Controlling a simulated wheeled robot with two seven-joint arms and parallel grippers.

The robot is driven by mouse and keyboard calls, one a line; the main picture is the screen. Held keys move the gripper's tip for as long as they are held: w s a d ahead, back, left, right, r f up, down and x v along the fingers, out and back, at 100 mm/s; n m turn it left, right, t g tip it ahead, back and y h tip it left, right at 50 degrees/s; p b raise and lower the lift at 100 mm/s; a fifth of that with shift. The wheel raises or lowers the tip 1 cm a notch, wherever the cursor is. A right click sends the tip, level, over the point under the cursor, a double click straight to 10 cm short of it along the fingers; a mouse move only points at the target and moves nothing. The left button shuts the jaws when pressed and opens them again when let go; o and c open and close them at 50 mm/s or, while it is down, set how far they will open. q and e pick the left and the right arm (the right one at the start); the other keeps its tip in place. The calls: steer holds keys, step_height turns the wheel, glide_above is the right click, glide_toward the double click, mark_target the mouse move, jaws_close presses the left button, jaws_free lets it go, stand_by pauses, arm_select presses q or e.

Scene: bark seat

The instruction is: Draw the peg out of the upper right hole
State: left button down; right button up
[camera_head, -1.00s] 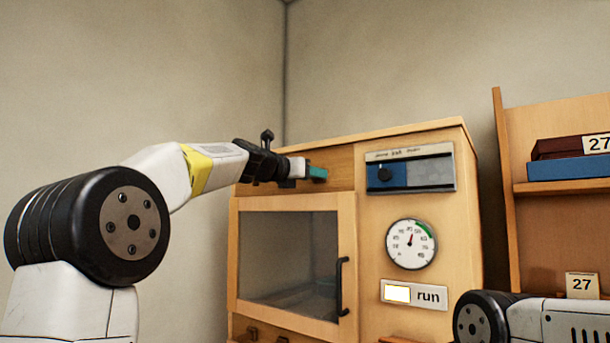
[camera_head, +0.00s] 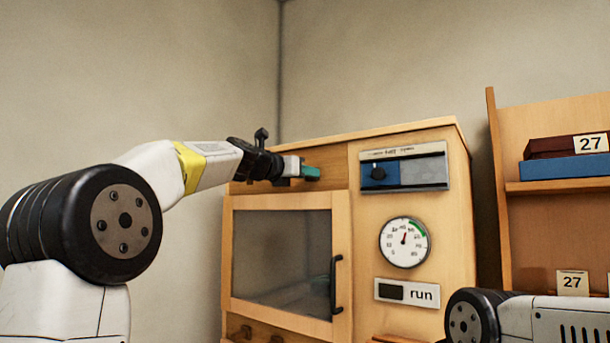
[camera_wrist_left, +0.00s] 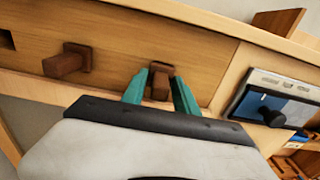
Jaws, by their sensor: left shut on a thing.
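The cabinet's upper wooden board (camera_head: 340,172) holds the upper row of pegs. In the left wrist view, a brown square peg (camera_wrist_left: 160,82) at the board's right part stands between the teal fingers of my left gripper (camera_wrist_left: 160,95), which is shut on it. The peg's collar appears to be against the board; its depth in the hole is hidden. A second brown peg (camera_wrist_left: 66,63) sticks out to its left. A dark hole (camera_wrist_left: 6,39) shows at the far left. In the head view, my left gripper (camera_head: 312,173) hides the held peg. My right gripper is out of view.
A panel with a dark knob (camera_head: 378,173) is right of the board. Below are a gauge (camera_head: 405,242) and a dark lamp marked run (camera_head: 392,292). A glass door (camera_head: 282,262) with a black handle is under the board. A shelf (camera_head: 555,187) stands at right.

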arm_select(q)
steer(key=v, duration=0.9)
steer(key=shift+s+a, duration=0.2)
steer(key=shift+s, duration=0.1)
stand_by(0.9)
stand_by(0.5)
